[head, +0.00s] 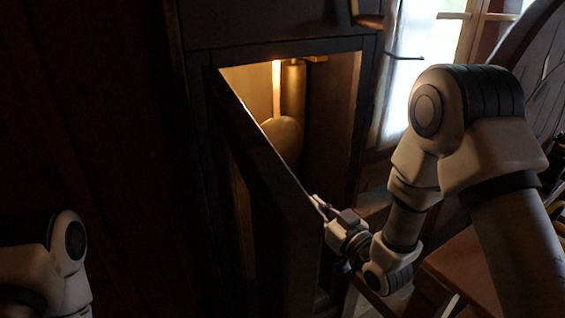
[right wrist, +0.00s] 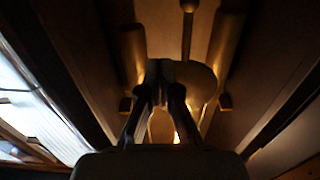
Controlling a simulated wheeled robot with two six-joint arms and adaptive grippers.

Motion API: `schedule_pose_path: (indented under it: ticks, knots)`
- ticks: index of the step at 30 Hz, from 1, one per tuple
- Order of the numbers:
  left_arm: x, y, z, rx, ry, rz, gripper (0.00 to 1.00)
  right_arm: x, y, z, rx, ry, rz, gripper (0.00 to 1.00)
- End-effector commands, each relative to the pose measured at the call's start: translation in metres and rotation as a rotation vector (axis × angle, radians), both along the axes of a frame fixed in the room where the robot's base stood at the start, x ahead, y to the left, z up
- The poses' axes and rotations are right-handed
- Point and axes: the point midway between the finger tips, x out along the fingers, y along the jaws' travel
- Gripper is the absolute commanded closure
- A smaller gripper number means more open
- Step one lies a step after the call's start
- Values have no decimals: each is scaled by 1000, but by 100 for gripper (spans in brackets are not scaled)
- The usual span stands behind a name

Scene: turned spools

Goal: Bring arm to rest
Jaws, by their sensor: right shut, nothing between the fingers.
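My right arm (head: 405,205) comes in from the right in the head view and bends down toward the cabinet. My right gripper (head: 321,207) is beside the free edge of the open cabinet door (head: 262,160); I cannot tell whether it touches the door. In the right wrist view the right gripper (right wrist: 167,90) is shut and empty, with the lit cabinet inside beyond it. Part of my left arm (head: 62,255) shows at the lower left of the head view, but its gripper is out of view.
The dark cabinet (head: 200,110) stands open. Inside, a round brass disc (head: 283,136) hangs among rods in warm light. A window (head: 405,75) is at the back right. A brown wooden surface (head: 465,268) lies below my right arm.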

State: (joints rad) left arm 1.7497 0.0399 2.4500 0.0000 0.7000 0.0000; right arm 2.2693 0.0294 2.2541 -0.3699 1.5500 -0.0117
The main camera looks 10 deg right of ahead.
Motion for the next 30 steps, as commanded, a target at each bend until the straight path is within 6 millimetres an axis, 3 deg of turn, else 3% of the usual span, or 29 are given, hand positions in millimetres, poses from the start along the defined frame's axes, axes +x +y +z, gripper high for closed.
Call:
schedule_pose_path:
  ticks: [8,11,14,17,18,20,21,24,27,30]
  knots:
    - [0,0,0,0,0,0,63,-3,0,-2,0,4,1,100]
    - [0,0,0,0,0,0,63,-8,0,-28,-1,52,1,100]
    - [0,0,0,0,0,0,63,-27,-2,-87,0,174,-7,100]
    - [0,0,0,0,0,0,63,-66,-11,-164,-26,390,-50,100]
    - [0,0,0,0,0,0,63,-86,-16,-195,-43,493,-71,100]
    - [0,0,0,0,0,0,63,-121,-24,-237,-74,654,-103,100]
    - [0,0,0,0,0,0,63,-147,-30,-262,-95,766,-126,100]
    - [0,0,0,0,0,0,63,-219,-45,-311,-152,1051,-183,100]
    - [0,0,0,0,0,0,63,-284,-59,-333,-200,1308,-244,100]
    - [0,0,0,0,0,0,63,-326,-68,-336,-229,1494,-292,100]
